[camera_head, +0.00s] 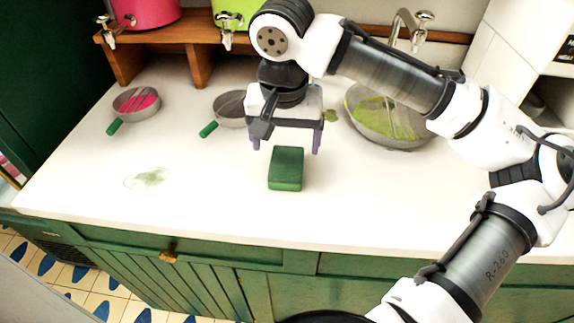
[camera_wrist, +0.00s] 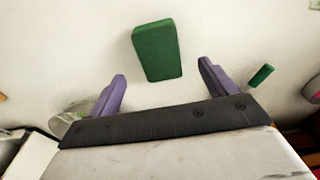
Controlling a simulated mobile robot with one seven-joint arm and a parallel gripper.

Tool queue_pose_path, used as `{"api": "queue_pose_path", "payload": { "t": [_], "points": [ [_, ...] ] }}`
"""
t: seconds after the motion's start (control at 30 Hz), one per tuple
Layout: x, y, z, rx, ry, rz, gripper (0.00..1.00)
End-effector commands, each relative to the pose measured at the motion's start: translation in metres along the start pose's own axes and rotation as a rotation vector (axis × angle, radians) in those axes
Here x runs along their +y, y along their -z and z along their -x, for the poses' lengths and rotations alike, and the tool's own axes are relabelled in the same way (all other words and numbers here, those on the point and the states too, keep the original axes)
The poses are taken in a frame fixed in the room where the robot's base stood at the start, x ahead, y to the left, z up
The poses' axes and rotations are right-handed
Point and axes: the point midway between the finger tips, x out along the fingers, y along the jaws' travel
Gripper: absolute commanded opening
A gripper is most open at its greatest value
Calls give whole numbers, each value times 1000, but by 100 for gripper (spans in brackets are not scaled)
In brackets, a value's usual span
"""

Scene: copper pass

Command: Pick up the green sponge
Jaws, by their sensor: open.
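The green sponge (camera_head: 286,169) is a small block lying on the white countertop, near the middle of the head view. In the wrist view the sponge (camera_wrist: 158,51) lies beyond the fingertips, roughly between their lines. My gripper (camera_head: 287,146) has its two purple fingers spread apart and pointing down. It is above and a little behind the sponge in the head view. In the wrist view my gripper (camera_wrist: 162,72) is open with nothing between the fingers.
A pan with pink contents (camera_head: 137,101) and an empty-looking pan (camera_head: 231,108), both green-handled, stand at the back left. A sink bowl (camera_head: 387,115) with green residue is right of my gripper. A green smear (camera_head: 147,178) marks the left counter. The front counter is clear.

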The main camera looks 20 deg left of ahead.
Motion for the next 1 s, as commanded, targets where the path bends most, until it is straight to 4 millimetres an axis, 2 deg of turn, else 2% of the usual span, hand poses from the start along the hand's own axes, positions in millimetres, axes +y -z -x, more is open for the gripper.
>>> {"api": "queue_pose_path", "payload": {
  "t": [0.1, 0.27, 0.5, 0.6, 0.87, 1.0],
  "points": [
    [0, 0, -13, 0, 0, 1, 85],
    [0, 0, -22, 0, 0, 1, 85],
    [1, 1, -58, -1, 0, 2, 85],
    [1, 0, -67, -1, 0, 3, 85],
    [1, 1, -69, 1, 1, 2, 85],
    [1, 1, -69, 1, 1, 2, 66]
  ]
}}
